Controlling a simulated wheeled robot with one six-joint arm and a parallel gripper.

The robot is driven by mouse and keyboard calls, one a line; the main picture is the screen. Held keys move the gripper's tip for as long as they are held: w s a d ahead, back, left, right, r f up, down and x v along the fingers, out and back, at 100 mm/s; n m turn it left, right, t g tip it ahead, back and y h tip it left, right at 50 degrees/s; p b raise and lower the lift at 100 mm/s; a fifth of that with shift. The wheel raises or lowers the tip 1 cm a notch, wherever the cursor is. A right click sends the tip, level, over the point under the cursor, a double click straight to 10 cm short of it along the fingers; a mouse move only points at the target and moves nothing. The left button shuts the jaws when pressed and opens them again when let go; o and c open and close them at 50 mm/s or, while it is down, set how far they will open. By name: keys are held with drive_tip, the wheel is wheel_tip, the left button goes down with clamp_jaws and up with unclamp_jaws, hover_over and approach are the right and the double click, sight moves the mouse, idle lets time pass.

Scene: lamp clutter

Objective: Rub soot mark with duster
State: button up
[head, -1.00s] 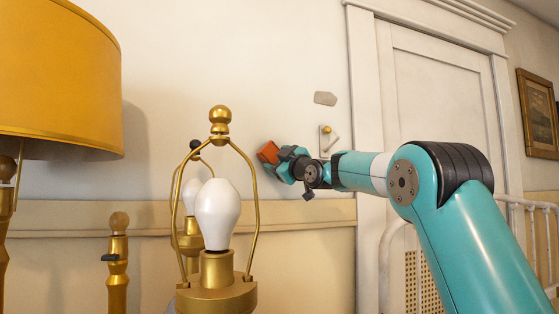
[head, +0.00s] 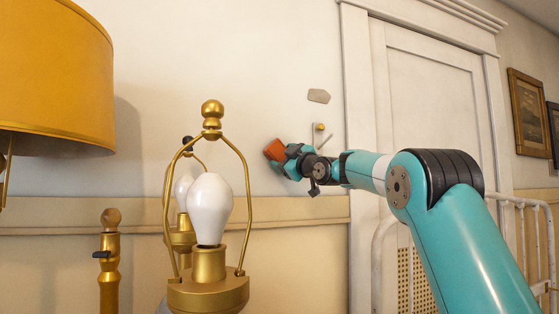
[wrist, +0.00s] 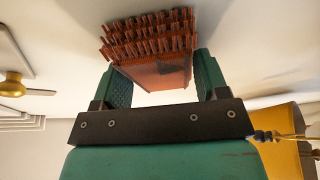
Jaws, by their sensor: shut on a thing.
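The duster is an orange-brown block (head: 274,150) in the head view. In the wrist view the duster (wrist: 160,73) shows rows of reddish-brown bristles facing the pale wall. My gripper (head: 287,155) is shut on it, with a green finger on each side. The duster is at the wall or very close to it; I cannot tell whether the bristles touch. A grey-beige angular patch (head: 318,96) is on the wall, up and right of the duster; it may be the soot mark, but I cannot be sure. Any mark behind the duster is hidden.
A brass lamp with a bare white bulb (head: 210,208) stands in front, left of my gripper. A yellow lampshade (head: 55,80) is at far left, a brass post (head: 109,262) below it. A white door (head: 430,100) stands behind my arm.

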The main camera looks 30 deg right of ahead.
sight(272, 158)
drive_tip(key=shift+w+a+b, duration=0.3)
drive_tip(key=shift+a, duration=0.7)
drive_tip(key=shift+w+a+b, duration=0.25)
drive_tip(key=shift+w+a, duration=0.05)
drive_tip(key=shift+a, duration=0.65)
drive_tip(key=shift+f, duration=0.1)
drive_tip(key=shift+s+a+f+b, duration=0.1)
drive_tip(key=shift+f+b, duration=0.05)
drive_tip(key=shift+b, duration=0.25)
drive_tip(key=shift+s+a+f+b, duration=0.15)
drive_tip(key=shift+s+b, duration=0.1)
drive_tip(key=shift+b, duration=0.25)
drive_tip(key=s+b, duration=0.2)
drive_tip(key=shift+s+a+b, duration=0.1)
drive_tip(key=shift+s+b, duration=0.25)
drive_tip(key=shift+s, duration=0.05)
drive_tip(key=shift+s+a+r+b, duration=0.15)
drive_tip(key=shift+s+r+b, duration=0.05)
drive_tip(key=shift+s+b, duration=0.55)
drive_tip(key=shift+s+a+r, duration=0.1)
drive_tip(key=shift+s+r, duration=0.1)
drive_tip(key=shift+s, duration=0.15)
drive_tip(key=shift+s, duration=0.1)
